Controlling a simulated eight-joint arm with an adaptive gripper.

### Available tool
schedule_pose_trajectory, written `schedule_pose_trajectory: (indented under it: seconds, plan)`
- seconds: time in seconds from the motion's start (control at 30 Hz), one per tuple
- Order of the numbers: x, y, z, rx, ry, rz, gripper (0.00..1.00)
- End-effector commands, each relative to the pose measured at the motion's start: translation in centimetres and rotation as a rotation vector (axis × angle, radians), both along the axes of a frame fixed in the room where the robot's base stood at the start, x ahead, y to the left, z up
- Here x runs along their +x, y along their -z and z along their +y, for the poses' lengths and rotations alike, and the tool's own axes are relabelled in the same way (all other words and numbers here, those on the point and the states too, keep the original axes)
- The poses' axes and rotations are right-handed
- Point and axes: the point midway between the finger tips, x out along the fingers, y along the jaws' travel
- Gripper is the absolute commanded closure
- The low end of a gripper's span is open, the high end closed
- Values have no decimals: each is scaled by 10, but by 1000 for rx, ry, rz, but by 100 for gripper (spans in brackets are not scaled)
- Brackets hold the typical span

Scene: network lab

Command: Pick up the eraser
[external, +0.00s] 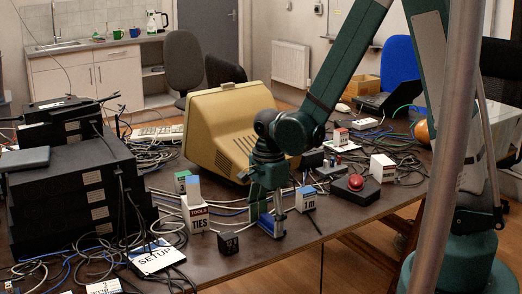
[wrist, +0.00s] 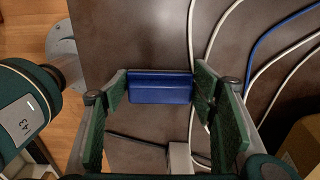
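The eraser is a blue block (wrist: 160,87) in the wrist view, lying lengthwise between my fingertips. In the external view, blue of the eraser (external: 266,221) shows low between my fingers near the table's front edge. My gripper (wrist: 160,92) has its green-padded fingers spread wide, one at each end of the eraser. I cannot tell whether the pads touch its ends. In the external view my gripper (external: 268,213) points straight down at the tabletop, and its fingers partly hide the eraser.
A white box (external: 306,199) and a red button on a black box (external: 355,188) stand right. Cables (wrist: 225,28) run close by on the right in the wrist view.

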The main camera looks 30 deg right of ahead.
Motion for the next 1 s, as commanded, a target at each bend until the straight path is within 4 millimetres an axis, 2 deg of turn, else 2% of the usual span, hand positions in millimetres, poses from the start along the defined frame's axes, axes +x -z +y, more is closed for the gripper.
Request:
schedule_pose_trajectory:
  seconds: [0.37,0.57,0.77,1.0]
  plan:
    - [0,-1,0,0,0,0,55]
    - [0,-10,0,0,0,0,55]
    - [-1,-29,0,0,0,0,55]
    - [0,-60,0,0,0,0,55]
